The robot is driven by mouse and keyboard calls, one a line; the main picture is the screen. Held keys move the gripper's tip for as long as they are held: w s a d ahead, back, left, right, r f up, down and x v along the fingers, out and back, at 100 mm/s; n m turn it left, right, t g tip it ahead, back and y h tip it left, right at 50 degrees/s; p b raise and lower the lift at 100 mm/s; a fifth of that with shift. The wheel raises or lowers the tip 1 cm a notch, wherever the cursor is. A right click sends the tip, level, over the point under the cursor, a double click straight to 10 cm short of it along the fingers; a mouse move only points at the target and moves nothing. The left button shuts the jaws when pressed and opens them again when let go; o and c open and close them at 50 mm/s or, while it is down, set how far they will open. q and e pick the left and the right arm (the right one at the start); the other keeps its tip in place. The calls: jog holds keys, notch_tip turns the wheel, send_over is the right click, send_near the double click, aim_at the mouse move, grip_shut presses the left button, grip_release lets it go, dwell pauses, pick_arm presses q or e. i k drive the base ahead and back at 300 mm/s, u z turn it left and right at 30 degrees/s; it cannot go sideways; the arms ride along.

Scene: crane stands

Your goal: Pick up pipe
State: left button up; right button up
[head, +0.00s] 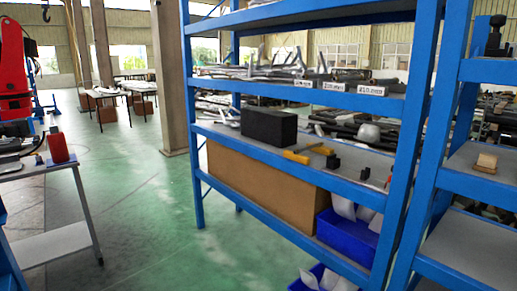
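Neither of my grippers is in the head view. Several long grey pipe-like pieces (265,72) lie in a jumble around the second level of the blue shelf rack (405,150), near white labels on its front edge. More such pieces show lower down and behind the rack, partly hidden by its beams and posts. I cannot tell which one is the task's pipe.
A black box (269,126) and yellow tools (302,154) lie on the middle shelf, above a large brown box (262,185). A blue bin (346,237) stands low right. A grey cart (55,240) stands left. Green floor (150,215) between them is clear.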

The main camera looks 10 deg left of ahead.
aim_at(296, 151)
jog(key=u, duration=1.3)
jog(key=i, duration=2.4)
